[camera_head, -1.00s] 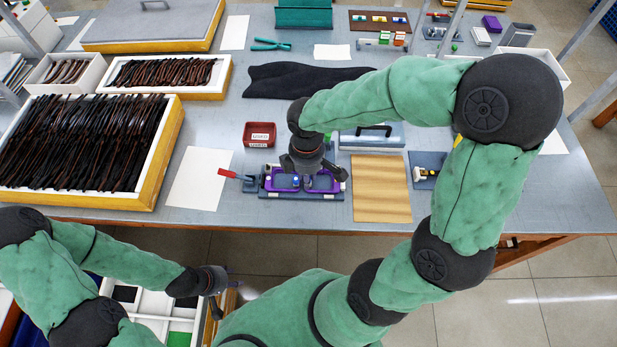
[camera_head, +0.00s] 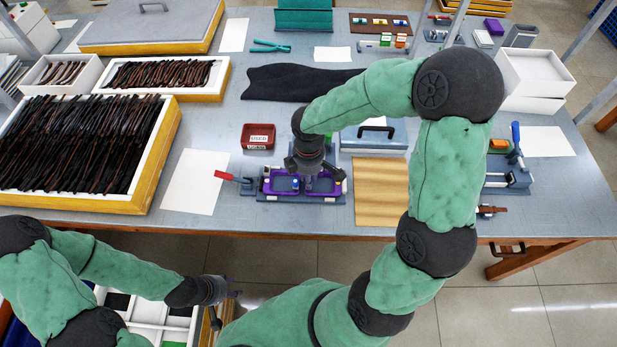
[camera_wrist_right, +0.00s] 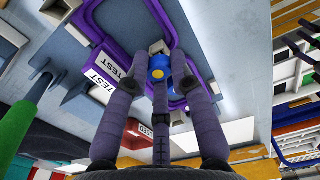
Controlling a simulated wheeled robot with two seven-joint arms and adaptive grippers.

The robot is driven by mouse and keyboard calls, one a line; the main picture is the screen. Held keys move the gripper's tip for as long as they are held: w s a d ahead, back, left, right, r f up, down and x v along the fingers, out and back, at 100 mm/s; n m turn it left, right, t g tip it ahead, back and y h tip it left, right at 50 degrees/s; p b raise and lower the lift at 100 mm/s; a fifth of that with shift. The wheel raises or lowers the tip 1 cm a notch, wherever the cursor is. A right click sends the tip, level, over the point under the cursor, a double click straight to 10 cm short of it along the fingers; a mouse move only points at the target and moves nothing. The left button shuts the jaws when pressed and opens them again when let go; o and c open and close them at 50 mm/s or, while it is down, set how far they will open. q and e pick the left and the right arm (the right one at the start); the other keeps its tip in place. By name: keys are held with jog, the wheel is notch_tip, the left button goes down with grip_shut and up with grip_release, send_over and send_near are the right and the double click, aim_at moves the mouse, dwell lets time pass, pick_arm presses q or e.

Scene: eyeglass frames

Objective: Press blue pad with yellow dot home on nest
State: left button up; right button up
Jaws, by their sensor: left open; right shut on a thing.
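The blue pad with the yellow dot (camera_wrist_right: 159,73) shows between the fingers of my right gripper (camera_wrist_right: 158,62) in the right wrist view. My right gripper is shut on it, pointing down over the purple-rimmed fixture. In the head view my right gripper (camera_head: 316,174) hides the pad and part of the fixture (camera_head: 272,187). The purple rim (camera_wrist_right: 88,18) runs around and behind the pad in the wrist view. I cannot tell whether the pad is fully seated in its nest. My left gripper (camera_head: 226,292) is open and empty, low in front of the table.
A red-handled clamp (camera_head: 225,176) is at the fixture's left. A blue-handled tool (camera_head: 516,138) stands at the table's right.

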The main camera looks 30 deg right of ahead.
jog(key=o, duration=0.8)
jog(key=shift+f+b, duration=0.3)
jog(key=shift+b, duration=0.15)
notch_tip(320, 180, up, 11)
jog(key=p, duration=0.5)
jog(key=shift+s+a, duration=0.1)
